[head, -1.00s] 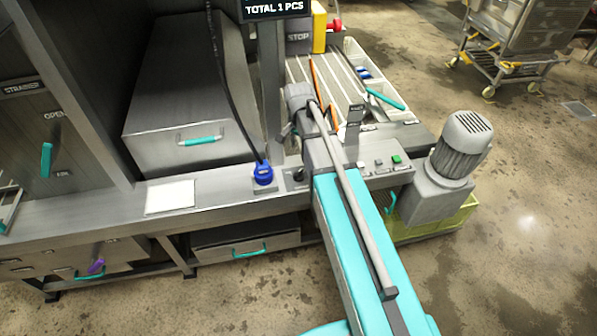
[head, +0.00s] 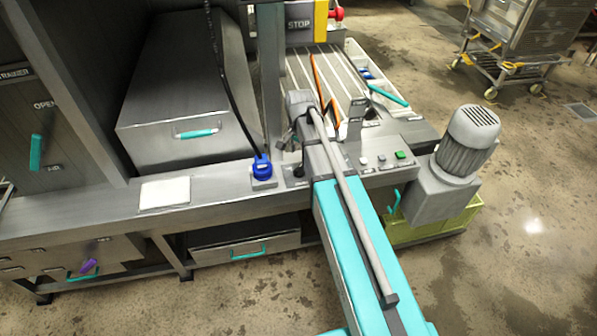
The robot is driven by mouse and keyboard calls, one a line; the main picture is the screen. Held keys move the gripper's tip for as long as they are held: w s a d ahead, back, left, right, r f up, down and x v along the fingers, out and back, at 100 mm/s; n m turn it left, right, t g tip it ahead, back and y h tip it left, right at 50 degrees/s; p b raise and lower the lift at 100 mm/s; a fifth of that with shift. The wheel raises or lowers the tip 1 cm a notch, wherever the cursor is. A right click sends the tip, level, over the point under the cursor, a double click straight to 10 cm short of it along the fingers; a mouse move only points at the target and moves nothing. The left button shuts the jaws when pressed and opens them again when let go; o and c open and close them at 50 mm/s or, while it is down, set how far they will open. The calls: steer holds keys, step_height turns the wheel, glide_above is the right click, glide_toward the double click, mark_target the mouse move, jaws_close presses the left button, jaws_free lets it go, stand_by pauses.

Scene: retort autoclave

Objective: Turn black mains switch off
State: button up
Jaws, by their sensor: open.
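A small dark knob (head: 298,172) sits on the front ledge, just right of the blue plug, partly covered by my arm. It may be the black mains switch; its position cannot be read. My arm reaches from the bottom of the head view up over the ledge. My gripper (head: 287,139) shows only as a small dark part beside the grey wrist, above and a little left of the knob. It is open, apart from the knob as far as I can see, and mostly hidden by the wrist.
A blue plug (head: 262,168) with a black cable stands on the ledge. A panel with a green button (head: 401,154) and pale buttons lies right of my arm. A grey motor (head: 467,140) stands farther right.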

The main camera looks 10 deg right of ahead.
mark_target(298, 168)
steer(key=shift+f+b, duration=3.7)
steer(key=shift+f, duration=0.3)
steer(key=shift+c, duration=0.2)
jaws_close()
steer(key=shift+a, duration=0.1)
